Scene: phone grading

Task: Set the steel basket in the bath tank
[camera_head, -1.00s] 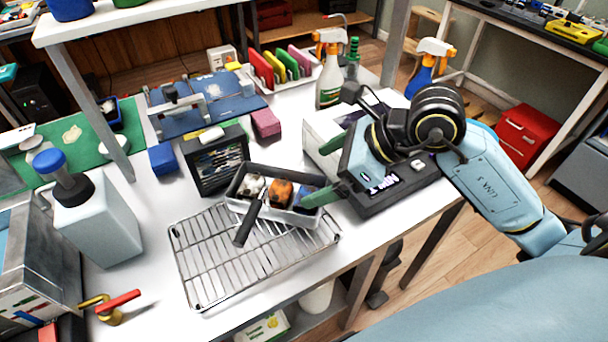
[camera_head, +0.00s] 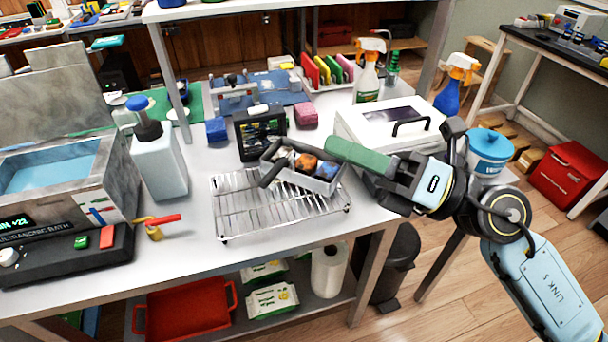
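The steel basket (camera_head: 325,184) is a small grey tray with a dark handle, holding orange, blue and pale items. It rests on the far right part of a wire rack (camera_head: 240,212). The bath tank (camera_head: 112,190) is the grey open box at the left, with blue liquid inside and an ultrasonic bath control panel in front. My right gripper (camera_head: 345,152) is at the right end of the basket, with one green finger showing above its far right edge. The other finger is hidden, and I cannot tell whether they touch. My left gripper is not in view.
A white bottle with a blue cap (camera_head: 158,165) stands between the tank and rack. A red-handled brass valve (camera_head: 160,222) lies near the front. A white box with a black handle (camera_head: 390,122) is behind my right gripper. Bare tabletop (camera_head: 190,245) lies left of the rack.

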